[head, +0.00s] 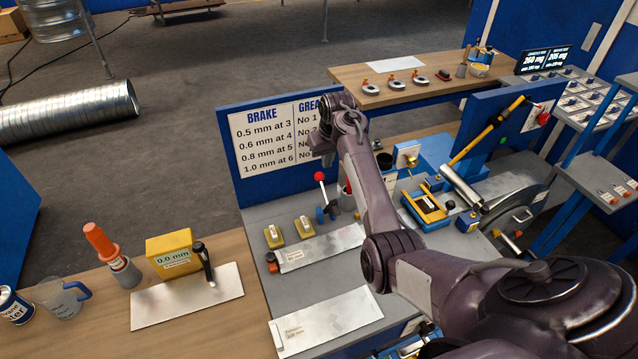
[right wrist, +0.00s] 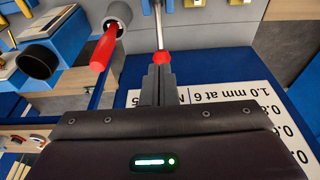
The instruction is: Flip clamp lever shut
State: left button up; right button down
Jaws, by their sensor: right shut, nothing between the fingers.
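A lever with a red ball knob (head: 319,176) stands up from a blue base on the grey bench, just in front of the brake chart. In the right wrist view, the red knob (right wrist: 161,57) sits right at the tips of my right gripper (right wrist: 158,72), with its metal rod running away beyond. I cannot tell whether they touch. My right gripper (head: 323,158) is above the knob in the head view, fingers together and empty. My left gripper is out of view.
A red handle (right wrist: 104,48) in a grey socket stands close beside the lever. A chart panel (head: 262,140) rises behind it. Yellow blocks (head: 274,236) and metal sheets (head: 325,320) lie nearer on the bench. A yellow-handled tool (head: 487,131) stands to the right.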

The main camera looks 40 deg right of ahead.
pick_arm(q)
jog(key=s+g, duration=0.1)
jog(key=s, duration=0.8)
pick_arm(e)
jog(key=s+r, duration=0.1)
jog(key=s, duration=0.2)
send_near(324, 190)
jog(key=shift+b+x, duration=0.85)
jog(key=shift+x, duration=0.35)
jog(key=b+x, duration=0.3)
jog(key=b, duration=0.1)
jog(key=shift+f, duration=0.1)
jog(key=s+p, duration=0.2)
jog(key=p, duration=0.1)
jog(key=shift+s+a+f, duration=0.2)
jog(key=shift+s+a, duration=0.1)
jog(key=shift+s+f, duration=0.2)
jog(key=shift+s, duration=0.3)
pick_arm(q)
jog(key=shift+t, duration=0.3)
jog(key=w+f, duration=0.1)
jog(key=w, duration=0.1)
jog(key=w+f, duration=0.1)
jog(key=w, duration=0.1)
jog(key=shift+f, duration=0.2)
pick_arm(e)
jog(key=shift+a+f, duration=0.1)
jog(key=shift+f, duration=0.05)
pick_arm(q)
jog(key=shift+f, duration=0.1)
